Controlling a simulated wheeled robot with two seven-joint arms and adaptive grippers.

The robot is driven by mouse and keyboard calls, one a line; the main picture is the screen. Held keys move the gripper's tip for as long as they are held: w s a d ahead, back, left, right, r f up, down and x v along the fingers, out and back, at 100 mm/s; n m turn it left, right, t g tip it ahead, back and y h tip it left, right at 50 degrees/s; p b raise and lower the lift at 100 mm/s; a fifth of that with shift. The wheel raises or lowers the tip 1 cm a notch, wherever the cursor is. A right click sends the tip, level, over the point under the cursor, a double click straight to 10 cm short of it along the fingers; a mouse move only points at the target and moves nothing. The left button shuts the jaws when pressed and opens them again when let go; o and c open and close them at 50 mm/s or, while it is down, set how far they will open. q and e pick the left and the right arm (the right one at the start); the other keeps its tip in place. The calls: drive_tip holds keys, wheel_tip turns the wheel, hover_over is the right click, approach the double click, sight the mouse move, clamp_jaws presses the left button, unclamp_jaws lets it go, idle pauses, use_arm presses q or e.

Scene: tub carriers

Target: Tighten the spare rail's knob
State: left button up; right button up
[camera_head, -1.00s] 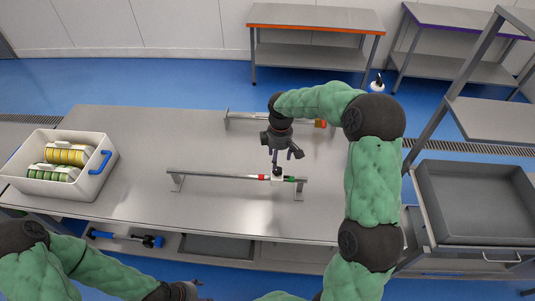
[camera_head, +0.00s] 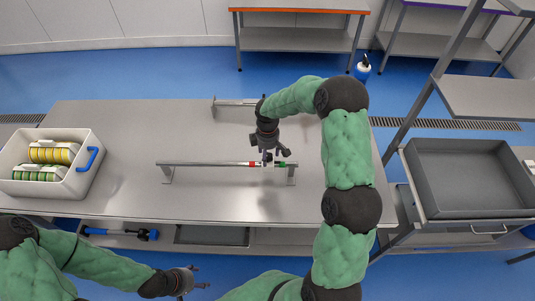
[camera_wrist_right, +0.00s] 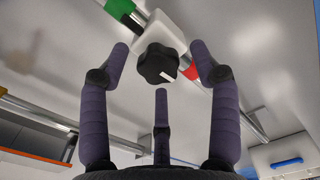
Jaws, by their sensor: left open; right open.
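The front rail (camera_head: 205,163) stands on two end feet on the steel bench, with a red and a green band near its right end. A white clamp block (camera_wrist_right: 152,35) sits on it between the bands, carrying a black knob (camera_wrist_right: 157,64) with a white mark. My right gripper (camera_head: 273,158) is over the block; in the right wrist view its three fingers (camera_wrist_right: 160,72) are spread open around the knob, without visible contact. The head view mostly hides the knob. My left gripper (camera_head: 200,284) is open and empty, low in front of the bench.
A second rail (camera_head: 235,103) stands behind, partly hidden by my right arm. A white tub (camera_head: 75,185) with a blue handle and yellow and green contents is at the bench's left. A grey tray (camera_head: 470,195) is on the right rack. The bench's middle front is clear.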

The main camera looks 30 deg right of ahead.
drive_tip(key=shift+f, duration=0.15)
drive_tip(key=shift+c, duration=0.3)
drive_tip(key=c, duration=1.1)
